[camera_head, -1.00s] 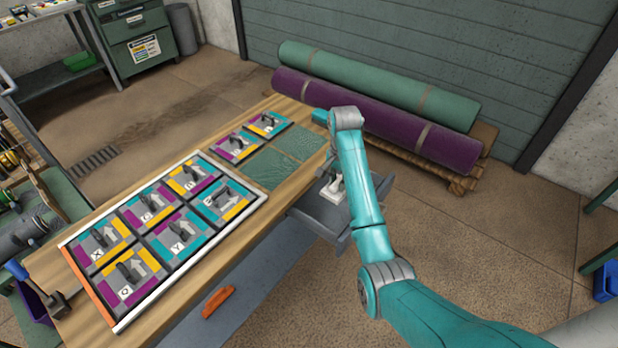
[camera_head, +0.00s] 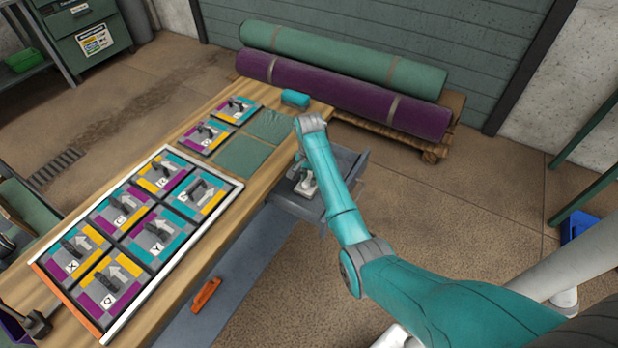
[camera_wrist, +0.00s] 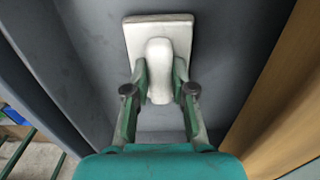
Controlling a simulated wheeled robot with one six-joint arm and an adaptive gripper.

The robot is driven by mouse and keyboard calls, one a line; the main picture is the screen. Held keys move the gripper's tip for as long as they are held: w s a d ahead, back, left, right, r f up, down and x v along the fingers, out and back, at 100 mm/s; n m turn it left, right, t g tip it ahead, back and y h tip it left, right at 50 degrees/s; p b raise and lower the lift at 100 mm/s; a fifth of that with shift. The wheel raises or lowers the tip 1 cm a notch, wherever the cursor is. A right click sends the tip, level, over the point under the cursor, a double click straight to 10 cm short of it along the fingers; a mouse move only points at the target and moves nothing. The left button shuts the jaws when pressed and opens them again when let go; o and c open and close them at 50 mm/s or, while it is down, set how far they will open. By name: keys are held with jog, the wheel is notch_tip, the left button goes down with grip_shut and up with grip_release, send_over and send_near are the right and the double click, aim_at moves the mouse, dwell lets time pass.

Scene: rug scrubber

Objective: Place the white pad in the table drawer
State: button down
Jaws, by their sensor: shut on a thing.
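The white pad (camera_wrist: 133,36) has a rounded white handle and shows in the wrist view inside the grey table drawer (camera_wrist: 235,60). My gripper (camera_wrist: 159,92) is shut on the pad's handle, one finger on each side. The pad lies flat at or just above the drawer floor; I cannot tell whether it touches. In the head view the drawer (camera_head: 347,160) is pulled out from the table's right side. The white pad (camera_head: 306,186) shows there inside the drawer, with my arm covering part of the drawer.
The wooden table (camera_head: 262,185) carries a framed tray of lettered tiles (camera_head: 150,152), green squares (camera_head: 243,155) and a teal block (camera_head: 295,98). An orange-red object (camera_head: 206,295) lies below the table edge. Rolled green (camera_head: 340,57) and purple rugs (camera_head: 340,95) lie behind.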

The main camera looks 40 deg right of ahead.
jog(key=shift+f, duration=0.15)
jog(key=c, duration=1)
grip_release()
